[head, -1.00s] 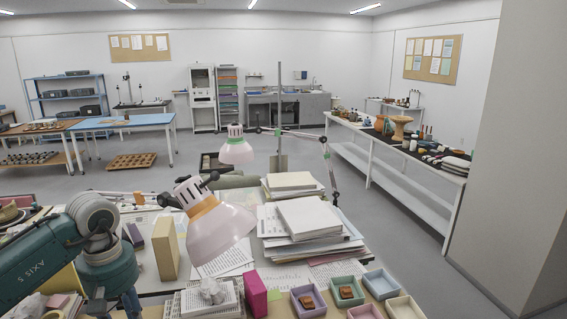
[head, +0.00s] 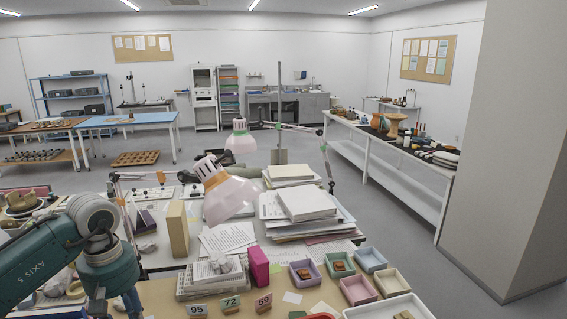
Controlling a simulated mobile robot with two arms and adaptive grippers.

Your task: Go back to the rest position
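My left arm comes in from the lower left in the head view, teal with grey joints, its lower end running down out of the frame. Its gripper is out of view. My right arm and its gripper are not in view either. Brown sherd pieces lie in a lilac tray (head: 319,273) and a green tray (head: 353,264) at the lower right of the desk. A white tray (head: 415,304) at the bottom edge holds another brown piece, partly cut off.
Two desk lamps stand over the desk; the nearer lamp shade (head: 229,197) hangs near the middle. Paper stacks (head: 306,203), a magenta box (head: 258,265) and number cards (head: 230,302) crowd the desk. A grey pillar (head: 500,160) stands at right. Floor beyond is free.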

